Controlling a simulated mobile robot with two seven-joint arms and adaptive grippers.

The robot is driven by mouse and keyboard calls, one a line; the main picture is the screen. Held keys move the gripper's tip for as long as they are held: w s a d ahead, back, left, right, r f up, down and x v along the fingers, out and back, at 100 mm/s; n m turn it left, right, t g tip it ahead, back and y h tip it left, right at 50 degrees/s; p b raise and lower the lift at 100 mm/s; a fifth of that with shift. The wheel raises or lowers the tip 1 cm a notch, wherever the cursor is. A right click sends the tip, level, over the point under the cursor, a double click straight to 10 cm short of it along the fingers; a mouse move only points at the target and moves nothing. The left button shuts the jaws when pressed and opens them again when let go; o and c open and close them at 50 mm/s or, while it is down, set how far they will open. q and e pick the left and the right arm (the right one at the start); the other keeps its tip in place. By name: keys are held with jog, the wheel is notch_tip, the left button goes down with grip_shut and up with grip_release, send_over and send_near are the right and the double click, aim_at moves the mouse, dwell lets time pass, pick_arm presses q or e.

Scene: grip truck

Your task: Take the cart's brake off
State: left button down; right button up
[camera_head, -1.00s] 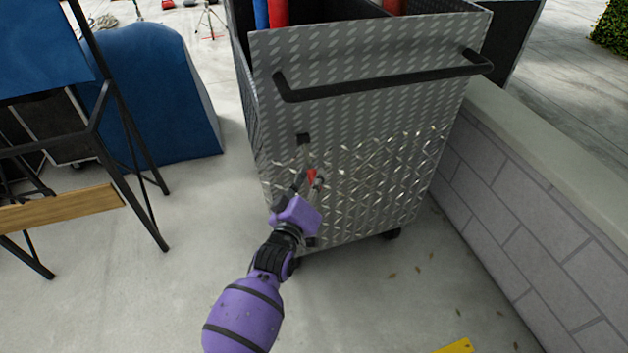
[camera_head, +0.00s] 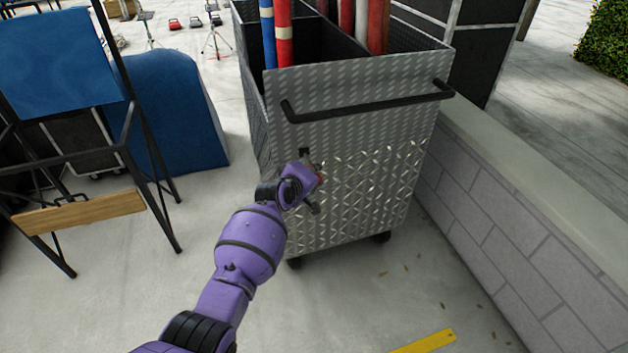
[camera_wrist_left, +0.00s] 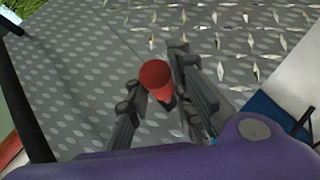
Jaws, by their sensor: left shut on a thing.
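The cart (camera_head: 345,130) is a tall box of patterned metal plate with a black push bar (camera_head: 370,105) across its near face. The red-tipped brake handle (camera_head: 320,174) is on that face, below a small dark slot (camera_head: 304,153). My left gripper (camera_head: 318,178) is at this handle, and my purple wrist hides much of it. In the left wrist view the red tip (camera_wrist_left: 155,76) sits between the two dark fingers (camera_wrist_left: 158,95), and the gripper is shut on the handle. My right gripper is not in view.
A low block wall (camera_head: 500,215) runs close along the cart's right side. Red, blue and white tubes (camera_head: 284,35) stand in the cart. A blue covered object (camera_head: 170,110) and a black frame with a wooden bar (camera_head: 80,212) are at left. A yellow strip (camera_head: 425,342) lies on the floor.

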aim_at(312, 166)
pick_arm(q)
jog(key=r, duration=0.2)
jog(key=w+r+g+p, duration=0.1)
jog(key=shift+r+n, duration=0.4)
jog(key=shift+w+a+r+n+g+p, duration=0.2)
jog(key=shift+w+r+n+g+p, duration=0.15)
jog(key=shift+g+p, duration=0.25)
jog(key=shift+w+r+g, duration=0.1)
jog(key=shift+r+g, duration=0.2)
jog(key=shift+g, duration=0.2)
jog(key=shift+w+a+r+n+g+h, duration=0.1)
jog(key=shift+w+r+n+g+h, duration=0.1)
jog(key=shift+r+n+g+h, duration=0.15)
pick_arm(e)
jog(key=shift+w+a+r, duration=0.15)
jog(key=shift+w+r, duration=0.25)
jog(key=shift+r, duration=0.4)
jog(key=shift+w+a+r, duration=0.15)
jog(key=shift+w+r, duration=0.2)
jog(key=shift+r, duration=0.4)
pick_arm(q)
jog(key=c, duration=1.6)
grip_release()
jog(key=shift+o, duration=0.3)
jog(key=shift+f, duration=0.15)
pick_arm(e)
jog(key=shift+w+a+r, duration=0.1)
pick_arm(q)
jog(key=shift+s, duration=0.1)
